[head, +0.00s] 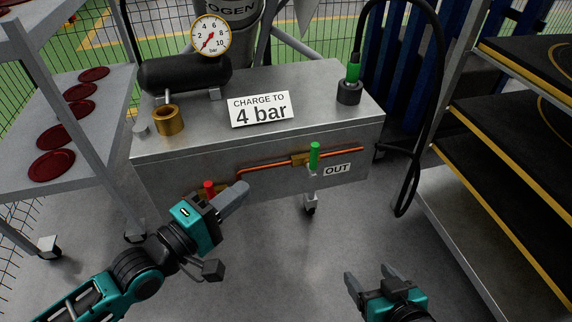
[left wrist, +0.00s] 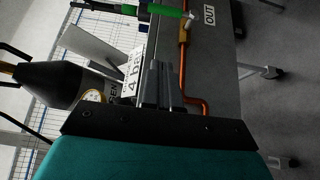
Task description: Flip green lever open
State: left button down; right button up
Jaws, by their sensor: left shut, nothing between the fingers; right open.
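The green lever (head: 314,155) stands upright on a brass valve on the orange pipe, on the front face of the grey metal box (head: 330,110). It also shows at the top of the left wrist view (left wrist: 166,11). A red lever (head: 209,187) sits at the pipe's left end, partly hidden by my left gripper. My left gripper (head: 240,192) is shut and empty, in front of the box, to the left of and below the green lever and apart from it. My right gripper (head: 369,278) is open and empty, low in front of the box.
An "OUT" label (head: 337,169) is right of the green lever. A pressure gauge (head: 211,36), a brass fitting (head: 169,120) and a "4 bar" sign (head: 261,109) are on the box top. A black hose (head: 437,100) hangs at right. Shelves (head: 520,130) flank both sides. The floor in front is clear.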

aim_at(314, 156)
dwell(0.3)
pick_arm(q)
jog(key=s+d+b+x, duration=0.1)
jog(key=d+b+x, duration=0.1)
jog(key=x, duration=1)
jog(key=shift+d+b, duration=0.35)
jog(key=shift+d, duration=0.1)
jog(key=shift+s, duration=0.1)
